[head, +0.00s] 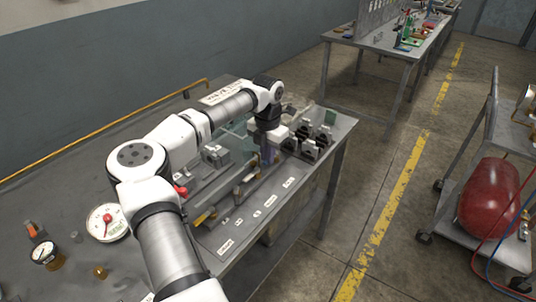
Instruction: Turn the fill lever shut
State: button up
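A panel of pipe fittings (228,232) lies on the grey workbench, with small white labels along its front edge. A yellow handle (203,217) shows at its left front, and a small red handle (181,191) shows just beside my arm. I cannot tell which of these is the fill lever, or how it is turned. My gripper (267,156) points down over the far right part of the panel, beside dark blocks. Its fingers are small and partly hidden, so I cannot tell if they are open or touching anything. My arm hides part of the panel.
A white round gauge (106,222), a smaller dark gauge (45,254) and a brass fitting (100,272) are on the bench at left. Black clamp-like blocks (310,147) stand at the right end. A cart with a red tank (489,197) stands across the floor.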

jog(key=o, duration=0.5)
jog(key=shift+c, duration=0.2)
